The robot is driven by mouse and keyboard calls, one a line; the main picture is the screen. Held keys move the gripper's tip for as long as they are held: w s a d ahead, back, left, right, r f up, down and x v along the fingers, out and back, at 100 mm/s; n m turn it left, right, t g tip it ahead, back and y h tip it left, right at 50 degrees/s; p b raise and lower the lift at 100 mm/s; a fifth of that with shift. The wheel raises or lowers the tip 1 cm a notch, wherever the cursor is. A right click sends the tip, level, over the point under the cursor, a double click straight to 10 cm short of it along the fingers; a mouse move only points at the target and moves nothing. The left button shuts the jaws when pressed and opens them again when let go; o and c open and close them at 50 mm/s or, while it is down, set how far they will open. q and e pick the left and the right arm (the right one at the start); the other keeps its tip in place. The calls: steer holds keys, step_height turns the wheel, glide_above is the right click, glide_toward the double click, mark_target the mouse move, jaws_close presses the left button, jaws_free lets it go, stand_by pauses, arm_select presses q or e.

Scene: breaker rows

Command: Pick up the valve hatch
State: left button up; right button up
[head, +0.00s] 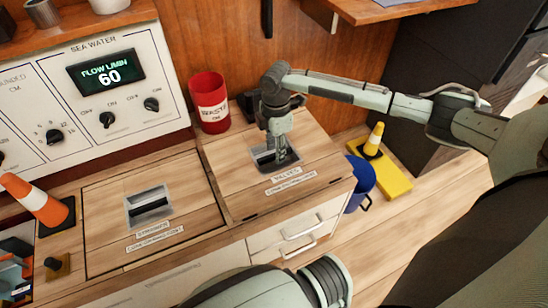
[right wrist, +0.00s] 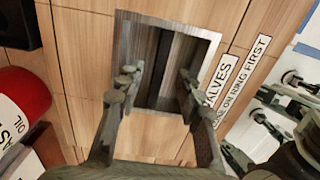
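The valve hatch (head: 233,180) is a light wooden lid in the counter top, lying flat and closed, with a "VALVES" label at its front edge. It has a metal recess with a dark bar. My right gripper (head: 281,154) points down at this recess and covers part of it. In the right wrist view the hatch (right wrist: 88,75) fills the middle, and the two fingers of my right gripper (right wrist: 158,82) are apart, on either side of the recess (right wrist: 207,46). Nothing is between them that I can see as gripped. My left gripper is not in view.
A similar hatch (head: 105,205) lies to the left. A red waste oil can (head: 210,103) stands behind the valve hatch. A control panel (head: 85,85) rises at the back left. A traffic cone (head: 37,200) stands far left. A blue bucket (head: 361,180) is on the floor to the right.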

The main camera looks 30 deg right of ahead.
mark_target(274, 159)
step_height(274, 159, down, 2)
steer(key=shift+a+f, duration=0.1)
steer(key=shift+f, duration=0.35)
steer(key=shift+w, duration=0.1)
jaws_close()
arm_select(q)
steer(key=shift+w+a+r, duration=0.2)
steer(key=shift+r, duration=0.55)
arm_select(e)
steer(key=shift+w+r, duration=0.1)
